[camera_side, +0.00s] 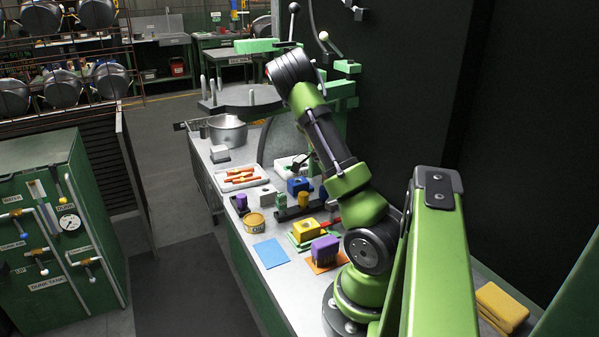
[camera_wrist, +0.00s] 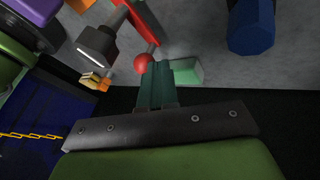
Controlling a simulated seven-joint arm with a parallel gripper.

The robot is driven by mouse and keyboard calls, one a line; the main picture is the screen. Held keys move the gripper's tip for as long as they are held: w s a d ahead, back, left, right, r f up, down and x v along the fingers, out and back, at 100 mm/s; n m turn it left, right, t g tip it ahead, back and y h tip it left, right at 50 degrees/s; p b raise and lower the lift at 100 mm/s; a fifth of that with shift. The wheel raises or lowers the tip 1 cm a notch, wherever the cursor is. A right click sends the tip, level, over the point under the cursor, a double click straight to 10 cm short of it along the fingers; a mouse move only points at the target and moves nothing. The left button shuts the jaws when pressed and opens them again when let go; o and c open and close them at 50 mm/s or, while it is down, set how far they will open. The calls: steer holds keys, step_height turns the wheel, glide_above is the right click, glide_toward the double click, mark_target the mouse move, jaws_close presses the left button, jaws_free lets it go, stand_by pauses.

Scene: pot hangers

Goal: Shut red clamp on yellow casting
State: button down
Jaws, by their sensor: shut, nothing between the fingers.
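The yellow casting (camera_side: 306,229) sits on a green base on the bench in the side view. A red part, apparently the red clamp (camera_side: 331,222), shows just right of it, partly hidden by my arm. Whether it presses on the casting cannot be told. In the wrist view, my gripper's (camera_wrist: 158,68) teal fingers are together and empty. A red ball knob (camera_wrist: 142,62) on a shaft appears close beside the fingertips; contact is unclear. An orange-red bar (camera_wrist: 119,3) lies near that shaft at the top. My fingertips cannot be made out clearly in the side view.
A purple block (camera_side: 325,247) stands in front of the casting, and a yellow tin (camera_side: 254,222) stands to its left. A blue mat (camera_side: 270,253) lies clear at the bench front. Farther back are a blue block (camera_side: 298,185), a white tray (camera_side: 240,180) and a pot (camera_side: 227,132).

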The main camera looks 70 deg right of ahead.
steer(key=s+a+r, duration=0.2)
steer(key=a, duration=0.5)
steer(key=s+a+r, duration=0.3)
steer(key=a, duration=0.5)
steer(key=shift+s, duration=0.15)
